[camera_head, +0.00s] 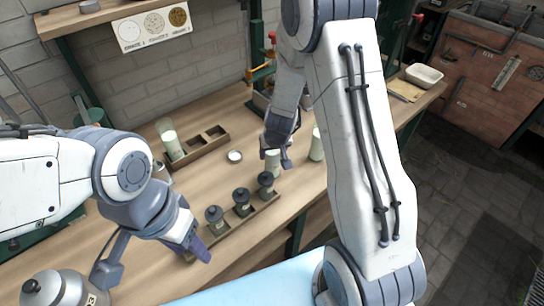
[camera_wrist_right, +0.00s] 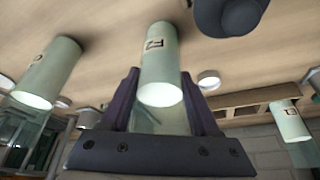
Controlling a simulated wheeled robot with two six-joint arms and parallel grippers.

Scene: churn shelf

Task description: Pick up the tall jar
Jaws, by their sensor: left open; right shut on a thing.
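A pale green jar with a dark label (camera_wrist_right: 160,62) is between the two purple fingers of my right gripper (camera_wrist_right: 162,100), which is shut on it. In the head view this jar (camera_head: 272,163) is upright at the bench's right part, partly behind my right gripper (camera_head: 277,150). I cannot tell whether its base is off the bench. A similar jar (camera_head: 316,145) stands just to its right; in the wrist view a jar (camera_wrist_right: 48,72) shows at left. My left gripper (camera_head: 154,266) is open and empty at the front left.
A wooden rack (camera_head: 233,228) with several dark-lidded small jars lies along the front. A compartment tray (camera_head: 205,145) behind holds another pale jar (camera_head: 173,145). A small round dish (camera_head: 235,156) lies mid-bench. A metal canister (camera_head: 55,290) is at bottom left.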

